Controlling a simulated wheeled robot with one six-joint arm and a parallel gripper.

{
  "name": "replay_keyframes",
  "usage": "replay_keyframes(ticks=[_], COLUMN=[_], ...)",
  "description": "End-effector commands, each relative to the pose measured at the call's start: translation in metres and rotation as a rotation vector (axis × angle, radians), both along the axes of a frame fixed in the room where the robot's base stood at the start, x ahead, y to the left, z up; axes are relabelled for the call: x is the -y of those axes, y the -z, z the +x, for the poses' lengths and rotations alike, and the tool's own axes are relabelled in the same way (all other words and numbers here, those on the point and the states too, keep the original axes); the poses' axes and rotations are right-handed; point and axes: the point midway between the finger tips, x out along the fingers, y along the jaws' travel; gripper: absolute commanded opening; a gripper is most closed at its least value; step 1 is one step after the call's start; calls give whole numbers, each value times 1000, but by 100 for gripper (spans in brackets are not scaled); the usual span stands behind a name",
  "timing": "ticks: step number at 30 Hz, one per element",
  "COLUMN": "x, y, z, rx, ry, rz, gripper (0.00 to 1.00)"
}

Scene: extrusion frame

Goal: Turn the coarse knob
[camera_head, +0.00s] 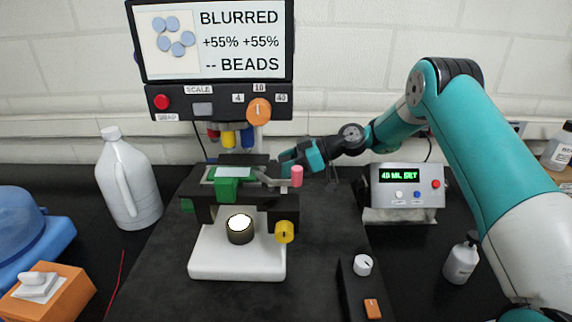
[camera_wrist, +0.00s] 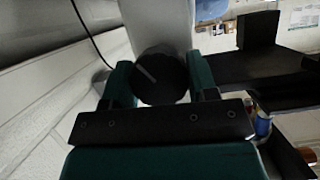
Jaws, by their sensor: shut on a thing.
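A microscope stands mid-bench on a white base (camera_head: 225,262), with a slide stage carrying green clips (camera_head: 227,188). My gripper (camera_head: 290,160) is at the right rear of the stage in the head view. In the wrist view, its two green fingers (camera_wrist: 162,82) are on either side of a round black knob (camera_wrist: 160,78) with a pale pointer line, shut on it. The pointer tilts up to the left. This knob is hidden in the head view. A yellow knob (camera_head: 284,232) sits lower on the microscope's right side.
A pink-topped lever (camera_head: 297,176) stands close by my gripper. A "40 ML SET" box (camera_head: 403,190) is right, a white jug (camera_head: 127,185) left.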

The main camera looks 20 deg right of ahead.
Motion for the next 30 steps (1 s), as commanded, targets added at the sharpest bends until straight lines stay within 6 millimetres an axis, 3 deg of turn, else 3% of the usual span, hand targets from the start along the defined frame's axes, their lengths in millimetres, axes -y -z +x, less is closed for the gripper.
replay_keyframes(ticks=[9, 18, 19, 21, 22, 30], x=[1, 1, 1, 1, 1, 1], y=[1, 0, 0, 0, 0, 0], z=[1, 1, 1, 1, 1, 1], rx=[-169, -182, -181, -181, -181, -181], ry=[0, 1, 1, 1, 1, 1], rz=[56, 59, 59, 59, 59, 59], gripper=[30, 29, 58, 74, 78, 78])
